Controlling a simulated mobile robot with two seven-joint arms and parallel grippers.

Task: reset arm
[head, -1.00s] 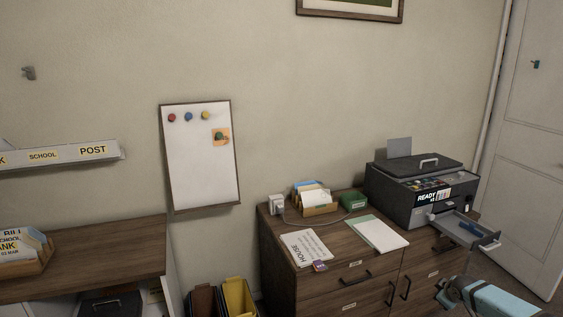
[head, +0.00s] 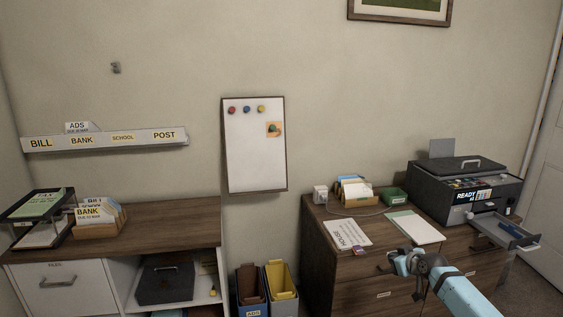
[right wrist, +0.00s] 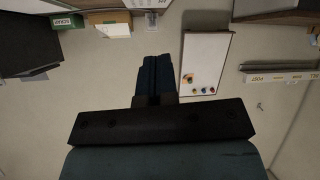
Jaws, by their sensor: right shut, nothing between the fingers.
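My right arm (head: 466,293) comes in from the lower right in the head view, light blue with a grey wrist. Its gripper (head: 387,266) points left in front of the wooden drawer cabinet, below the papers on its top. In the right wrist view the two dark fingers (right wrist: 155,75) lie together, shut and empty, pointing toward the wall and whiteboard. The wrist view is upside down. My left arm and gripper are not in view.
The drawer cabinet (head: 350,292) carries a printer (head: 465,187) with its tray (head: 503,231) pulled out, a card box (head: 356,197) and papers. A desk (head: 150,236) stands left, with bins (head: 281,283) between. A whiteboard (head: 252,160) hangs above.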

